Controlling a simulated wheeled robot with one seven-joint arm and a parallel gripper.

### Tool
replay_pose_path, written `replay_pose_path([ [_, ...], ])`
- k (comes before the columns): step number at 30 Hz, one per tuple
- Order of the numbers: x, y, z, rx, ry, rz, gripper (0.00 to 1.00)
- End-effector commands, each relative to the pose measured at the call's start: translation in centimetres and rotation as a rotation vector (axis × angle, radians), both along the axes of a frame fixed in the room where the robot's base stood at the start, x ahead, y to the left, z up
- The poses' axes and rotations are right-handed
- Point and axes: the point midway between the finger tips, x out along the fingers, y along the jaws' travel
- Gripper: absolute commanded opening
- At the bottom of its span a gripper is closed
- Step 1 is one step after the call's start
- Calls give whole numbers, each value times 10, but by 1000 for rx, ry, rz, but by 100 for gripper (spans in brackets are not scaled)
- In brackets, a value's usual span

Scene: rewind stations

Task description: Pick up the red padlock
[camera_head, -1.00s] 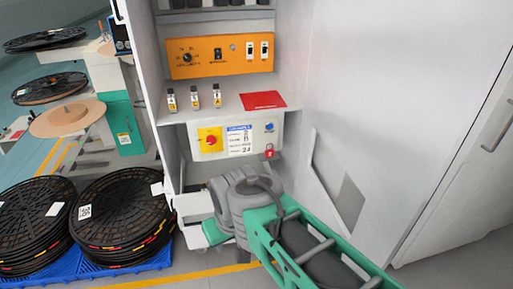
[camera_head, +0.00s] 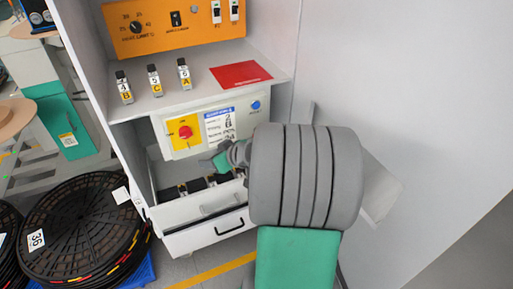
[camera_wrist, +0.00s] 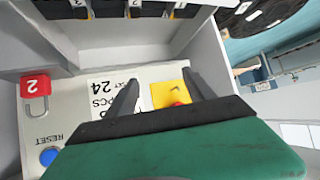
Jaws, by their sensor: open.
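The red padlock (camera_wrist: 36,84), marked with a white 2, hangs on the light control panel (camera_wrist: 75,118) at the left in the wrist view. My gripper (camera_wrist: 160,77) is open and empty in front of the panel. Its fingers lie to the right of the padlock, around the printed label and the yellow switch plate (camera_wrist: 168,94). In the head view the panel (camera_head: 165,145) shows partly, and my grey arm hides the padlock.
A shelf above the panel holds a red card (camera_head: 240,74) and several small labelled devices (camera_head: 154,80). Below is a compartment with dark labelled items (camera_head: 198,184) and a drawer front (camera_head: 215,228). Cabinet walls bound both sides. Black reels (camera_head: 75,235) stand at left.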

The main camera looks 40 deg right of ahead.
Motion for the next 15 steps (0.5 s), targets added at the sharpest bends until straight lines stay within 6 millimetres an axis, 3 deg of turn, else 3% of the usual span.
replay_pose_path([
  [1,-3,-46,-28,10,-99,-81,62],
  [3,-12,-101,-33,-6,-247,-186,62],
  [6,-35,-158,-33,-40,-392,-322,62],
  [10,-49,-190,-29,-68,-468,-403,62],
  [15,-27,-195,-29,-70,-474,-405,62],
])
